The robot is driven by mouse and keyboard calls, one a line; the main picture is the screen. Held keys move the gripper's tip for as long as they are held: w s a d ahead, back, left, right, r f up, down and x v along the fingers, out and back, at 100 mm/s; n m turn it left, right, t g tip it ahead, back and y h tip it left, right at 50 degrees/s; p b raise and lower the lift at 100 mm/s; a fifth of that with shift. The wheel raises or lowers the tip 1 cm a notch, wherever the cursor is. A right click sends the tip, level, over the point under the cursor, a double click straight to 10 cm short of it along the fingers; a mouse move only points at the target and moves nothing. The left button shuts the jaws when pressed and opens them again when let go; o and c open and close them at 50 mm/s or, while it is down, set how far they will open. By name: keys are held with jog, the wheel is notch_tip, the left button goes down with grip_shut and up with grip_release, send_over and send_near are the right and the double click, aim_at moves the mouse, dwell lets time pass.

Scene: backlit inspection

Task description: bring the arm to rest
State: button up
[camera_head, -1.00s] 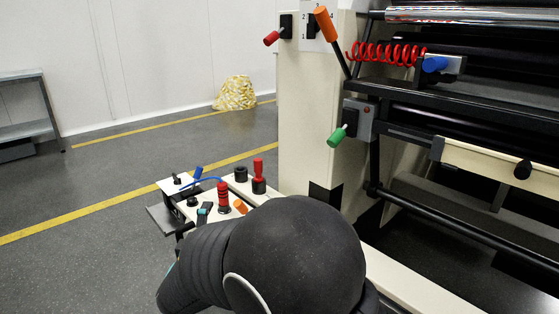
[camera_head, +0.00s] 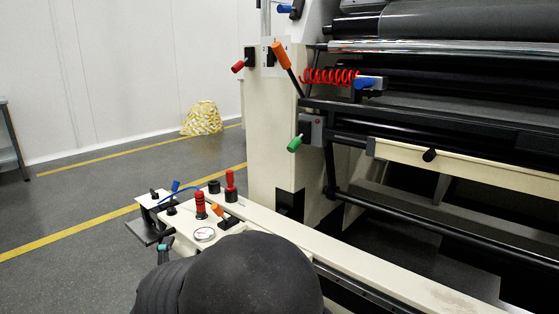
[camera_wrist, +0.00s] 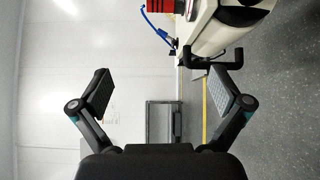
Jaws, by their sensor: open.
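My gripper (camera_wrist: 163,93) shows in the wrist view with its two fingers spread wide apart and nothing between them. Beyond the fingers are a white wall, a grey floor and part of the control panel. In the head view a rounded black part of my arm fills the bottom middle, in front of the machine's pale base.
A control panel (camera_head: 185,232) with several knobs and levers stands just beyond my arm. The large machine (camera_head: 268,150) fills the right, with an orange-handled lever (camera_head: 285,62) and a green-handled lever (camera_head: 295,144). Open floor (camera_head: 70,265) lies at left.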

jog(key=s+d+f+m+g+h, duration=0.1)
jog(key=s+d+f+g+h, duration=0.3)
jog(key=d+f, duration=0.4)
jog(key=s+d+r+m+g+h+p, duration=0.1)
jog(key=s+d+m+g+h, duration=0.15)
jog(key=d, duration=0.45)
jog(key=s+d+r+m+g+h+p, duration=0.1)
jog(key=s+d+m+g, duration=0.2)
jog(key=d, duration=0.5)
jog(key=s+d+r+m+g+y+p, duration=0.2)
jog(key=s+d+r+m+y+p, duration=0.4)
jog(key=s+d+r+m, duration=0.7)
jog(key=s+d+r+p, duration=0.2)
jog(key=s+d+r, duration=0.1)
jog(key=d+r, duration=0.2)
notch_tip(320, 180, up, 2)
jog(key=shift+s+d+r+g+p, duration=0.1)
jog(key=shift+s+d+g+p, duration=0.15)
jog(key=shift+g+p, duration=0.1)
